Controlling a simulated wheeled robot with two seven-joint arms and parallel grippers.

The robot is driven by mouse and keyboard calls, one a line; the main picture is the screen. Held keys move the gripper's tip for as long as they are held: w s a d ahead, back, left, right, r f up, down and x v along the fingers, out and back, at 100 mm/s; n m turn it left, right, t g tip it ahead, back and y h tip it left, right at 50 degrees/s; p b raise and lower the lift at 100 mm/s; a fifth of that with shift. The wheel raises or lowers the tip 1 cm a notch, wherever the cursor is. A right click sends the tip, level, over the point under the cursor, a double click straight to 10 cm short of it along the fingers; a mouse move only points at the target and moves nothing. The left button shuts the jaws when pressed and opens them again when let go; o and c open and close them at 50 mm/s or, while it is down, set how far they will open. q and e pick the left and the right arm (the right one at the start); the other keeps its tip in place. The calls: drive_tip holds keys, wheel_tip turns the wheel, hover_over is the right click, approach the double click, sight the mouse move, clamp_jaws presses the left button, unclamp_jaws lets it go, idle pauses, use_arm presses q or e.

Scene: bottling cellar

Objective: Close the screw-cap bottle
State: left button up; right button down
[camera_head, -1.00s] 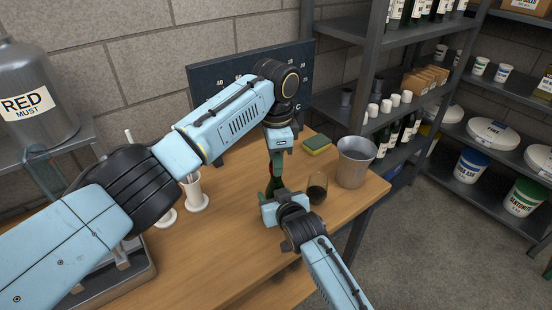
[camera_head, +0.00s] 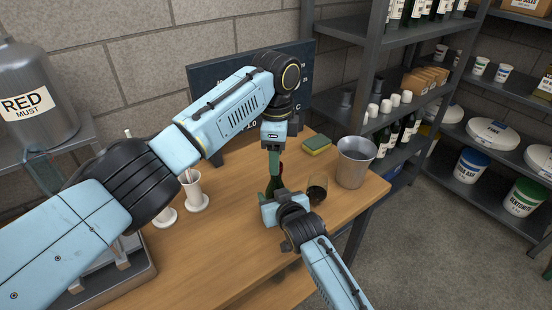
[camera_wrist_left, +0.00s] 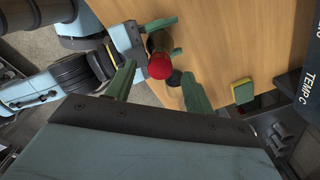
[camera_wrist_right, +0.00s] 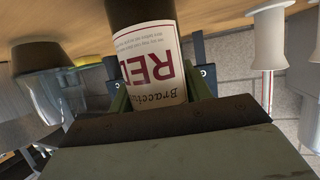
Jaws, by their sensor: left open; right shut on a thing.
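The dark wine bottle (camera_wrist_right: 140,18) with its "RED" label is shut between the fingers of my right gripper (camera_wrist_right: 158,92). In the head view my right gripper (camera_head: 268,192) is low over the table and hides most of the bottle. The red cap (camera_wrist_left: 160,66) is on the bottle top in the left wrist view; how tightly it sits cannot be told. My left gripper (camera_head: 275,162) points down above the bottle. Its green fingers are wide open in the left wrist view (camera_wrist_left: 158,84), with the cap between and beyond them, apart from both.
A glass with dark wine (camera_head: 316,190) stands close right of the bottle, with a metal bucket (camera_head: 355,162) beyond it. A sponge (camera_head: 316,145) lies behind. White stands (camera_head: 195,192) are at the left. The wooden table (camera_head: 200,250) is clear in front.

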use_arm(q)
wheel_tip(320, 180, up, 10)
drive_tip(key=shift+r, duration=0.2)
use_arm(e)
drive_tip(key=c, duration=0.6)
unclamp_jaws()
drive_tip(key=shift+s+d+r+p, duration=0.2)
drive_tip(key=shift+s+r+p, duration=0.1)
drive_tip(key=shift+s, duration=0.3)
use_arm(q)
wheel_tip(320, 180, up, 3)
drive_tip(key=shift+p, duration=1.25)
use_arm(e)
drive_tip(key=v, duration=1.2)
drive_tip(key=shift+f, duration=0.1)
